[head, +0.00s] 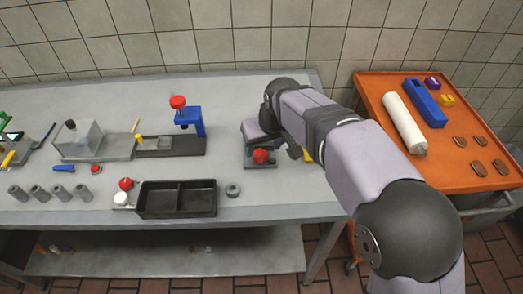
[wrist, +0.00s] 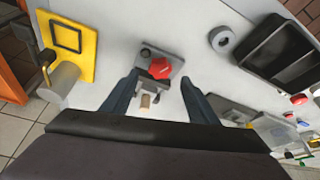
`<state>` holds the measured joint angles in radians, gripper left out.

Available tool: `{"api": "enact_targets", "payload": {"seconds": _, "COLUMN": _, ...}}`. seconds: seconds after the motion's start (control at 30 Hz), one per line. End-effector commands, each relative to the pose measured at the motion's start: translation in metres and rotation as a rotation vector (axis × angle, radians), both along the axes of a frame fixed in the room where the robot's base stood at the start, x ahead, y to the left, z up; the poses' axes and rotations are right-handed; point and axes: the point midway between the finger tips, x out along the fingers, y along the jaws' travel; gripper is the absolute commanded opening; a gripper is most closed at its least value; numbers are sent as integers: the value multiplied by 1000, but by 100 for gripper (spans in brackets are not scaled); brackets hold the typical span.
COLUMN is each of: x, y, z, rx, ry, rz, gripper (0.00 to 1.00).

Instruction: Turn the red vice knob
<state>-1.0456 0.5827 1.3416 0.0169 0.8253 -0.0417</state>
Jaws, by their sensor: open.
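The red vice knob (head: 261,156) sits on a small grey vice (head: 262,165) on the bench, in front of my arm's wrist. In the wrist view the red knob (wrist: 160,68) is at upper centre, on its grey base plate (wrist: 172,57). My gripper (wrist: 160,80) is open, with one dark blue finger on each side of the view. The knob shows between and slightly beyond the fingertips. I cannot tell whether either finger touches it. The fingers are mostly hidden in the head view.
A yellow plate (wrist: 84,32) with a grey cylinder stands to one side of the vice. A grey ring (head: 232,190) and a black divided tray (head: 160,198) lie on the other side. A blue press (head: 190,118) stands farther left. An orange cart (head: 440,180) is at right.

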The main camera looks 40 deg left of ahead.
Motion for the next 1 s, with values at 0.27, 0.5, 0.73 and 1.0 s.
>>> {"api": "enact_targets", "payload": {"seconds": 0.27, "x": 6, "y": 12, "z": -32, "rx": -2, "ry": 1, "rz": 0, "gripper": 54}}
{"api": "enact_targets", "payload": {"seconds": 0.5, "x": 9, "y": 17, "z": -46, "rx": 1, "ry": 0, "rz": 0, "gripper": 54}}
{"api": "enact_targets", "payload": {"seconds": 0.73, "x": 9, "y": 17, "z": -47, "rx": 1, "ry": 0, "rz": 0, "gripper": 54}}
{"api": "enact_targets", "payload": {"seconds": 1.0, "x": 9, "y": 17, "z": -47, "rx": 1, "ry": 0, "rz": 0, "gripper": 13}}
